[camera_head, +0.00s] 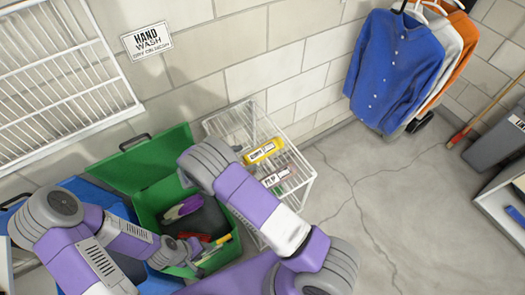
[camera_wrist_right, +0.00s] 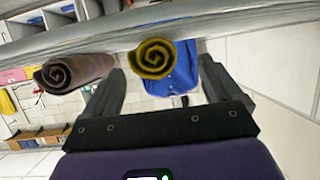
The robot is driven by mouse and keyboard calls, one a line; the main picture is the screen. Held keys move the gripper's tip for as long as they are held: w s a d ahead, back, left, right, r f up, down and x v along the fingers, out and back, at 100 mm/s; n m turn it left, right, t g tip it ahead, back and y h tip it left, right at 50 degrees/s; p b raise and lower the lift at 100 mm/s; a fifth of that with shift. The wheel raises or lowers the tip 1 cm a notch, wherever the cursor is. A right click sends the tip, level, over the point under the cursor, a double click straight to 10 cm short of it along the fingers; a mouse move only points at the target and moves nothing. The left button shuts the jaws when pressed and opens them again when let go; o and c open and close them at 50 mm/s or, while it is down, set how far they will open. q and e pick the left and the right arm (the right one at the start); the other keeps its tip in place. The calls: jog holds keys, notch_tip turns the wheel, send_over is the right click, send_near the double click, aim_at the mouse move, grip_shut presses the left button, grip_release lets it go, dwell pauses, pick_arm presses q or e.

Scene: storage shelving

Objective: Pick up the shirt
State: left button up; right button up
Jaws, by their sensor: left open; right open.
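A blue button-up shirt (camera_head: 393,70) hangs on a hanger at the upper right of the head view, in front of a white garment (camera_head: 440,50) and an orange garment (camera_head: 465,38). A blue cloth-like shape (camera_wrist_right: 183,72), which looks like the shirt, shows in the right wrist view beyond the fingers. My right gripper (camera_wrist_right: 162,68) is open there, with nothing held between its fingers. My left gripper (camera_head: 196,254) is open over the green bin, far to the left of the shirt. The right gripper's fingers are not visible in the head view.
A green bin (camera_head: 125,168) with mixed items and a white wire basket (camera_head: 225,122) holding a yellow package (camera_head: 263,151) stand left of the shirt. A yellow roll (camera_wrist_right: 153,58) and a brown roll (camera_wrist_right: 75,72) show in the wrist view. Floor (camera_head: 400,205) below the shirt is clear.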

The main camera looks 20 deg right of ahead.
aim_at(254, 155)
jog(key=x, duration=0.5)
jog(key=shift+s+d, duration=0.1)
jog(key=shift+d, duration=0.05)
jog(key=shift+c, duration=0.4)
jog(key=c, duration=1.1)
notch_tip(254, 155, up, 10)
jog(key=shift+r+p, duration=0.1)
jog(key=shift+p, duration=0.65)
